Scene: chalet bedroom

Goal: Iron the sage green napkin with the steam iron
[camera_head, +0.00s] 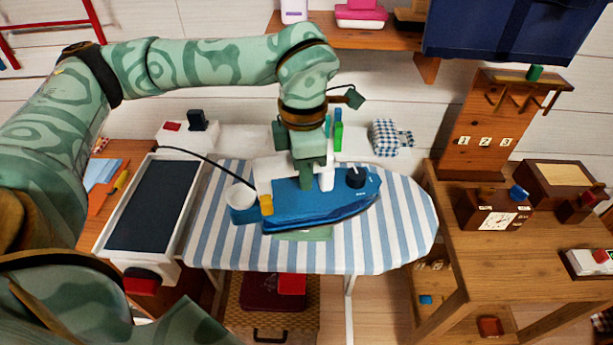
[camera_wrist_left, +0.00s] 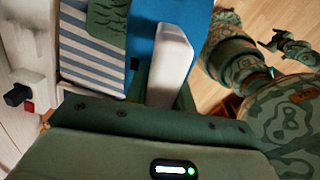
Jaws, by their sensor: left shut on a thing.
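The blue steam iron (camera_head: 325,208) with a white handle lies over the striped ironing board (camera_head: 400,235). My left gripper (camera_head: 308,180) is shut on the iron's handle (camera_wrist_left: 170,65), from above. The sage green napkin (camera_head: 303,235) is mostly hidden under the iron; a strip shows along its near side. In the left wrist view a part of the napkin (camera_wrist_left: 105,25) with darker marks lies beside the blue iron body (camera_wrist_left: 144,35). I cannot tell whether the soleplate touches the cloth.
A white-framed dark rest (camera_head: 155,205) stands left of the board. A black cord (camera_head: 195,157) runs to the iron. A blue-checked cloth item (camera_head: 390,138) is behind the board. The board's right end is clear.

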